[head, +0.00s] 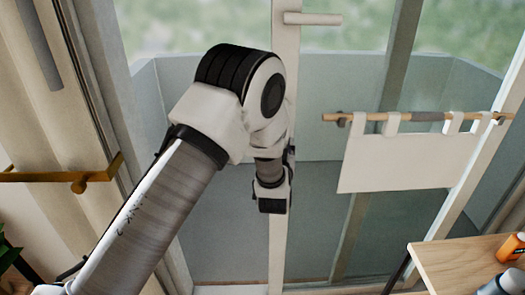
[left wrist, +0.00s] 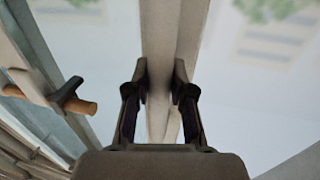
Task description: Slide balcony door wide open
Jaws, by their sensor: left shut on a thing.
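The balcony door is a glass panel with a white upright frame (head: 282,245) in the middle of the head view. A white lever handle (head: 312,18) sticks out to the right near the top of this frame. My left gripper (head: 272,205) is at the frame, well below the lever, partly hidden by its own wrist. In the left wrist view, its two fingers (left wrist: 159,85) are on either side of a pale upright bar (left wrist: 158,120) of the door frame, shut on it. The exact contact is dark and hard to see. My right gripper is not in view.
A short white curtain (head: 400,160) hangs from a wooden rod (head: 365,116) at the right. A wooden table (head: 455,265) with an orange bottle (head: 511,247) stands at the lower right. A brass holder (head: 80,182) sticks out beside the left curtain. Balcony walls show behind the glass.

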